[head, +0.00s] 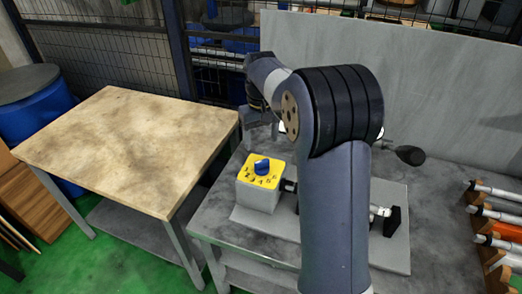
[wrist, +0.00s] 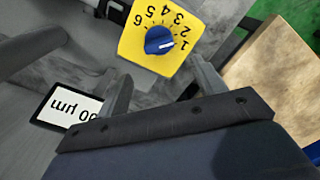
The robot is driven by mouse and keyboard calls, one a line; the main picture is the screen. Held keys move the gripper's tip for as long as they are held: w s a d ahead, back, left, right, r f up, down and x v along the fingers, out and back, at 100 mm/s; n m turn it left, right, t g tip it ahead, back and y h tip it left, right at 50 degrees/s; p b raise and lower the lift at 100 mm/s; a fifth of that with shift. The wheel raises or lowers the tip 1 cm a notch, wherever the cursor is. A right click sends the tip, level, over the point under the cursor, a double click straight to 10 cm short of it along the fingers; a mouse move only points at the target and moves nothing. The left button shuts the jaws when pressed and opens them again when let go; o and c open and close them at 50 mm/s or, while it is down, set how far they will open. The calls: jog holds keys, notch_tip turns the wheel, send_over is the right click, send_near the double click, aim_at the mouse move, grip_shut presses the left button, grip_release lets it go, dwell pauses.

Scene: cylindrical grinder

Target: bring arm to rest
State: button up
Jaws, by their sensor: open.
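My gripper (wrist: 163,88) is open, its two fingers apart with nothing held between them in the wrist view. In the head view my arm bends over the grey bench, and my gripper (head: 262,122) hangs above and behind the dial box. The dial box (head: 256,194) has a yellow face with a blue knob (head: 262,167) and printed numbers. In the wrist view the blue knob (wrist: 159,40) on the yellow plate lies just beyond the fingertips, apart from them as far as I can tell. My arm hides part of the grinder.
A wooden-topped table (head: 125,145) stands to the left. A display reading in µm (wrist: 72,107) shows upside down in the wrist view. A black-knobbed handle (head: 410,155) sticks out right of my arm. A rack of rods (head: 492,215) is at the right. A grey panel (head: 440,90) stands behind.

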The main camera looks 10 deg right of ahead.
aim_at(261, 161)
jog(key=shift+r, duration=0.65)
notch_tip(261, 161, down, 11)
jog(key=shift+p, duration=0.55)
jog(key=shift+n, duration=0.3)
jog(key=shift+r, duration=0.1)
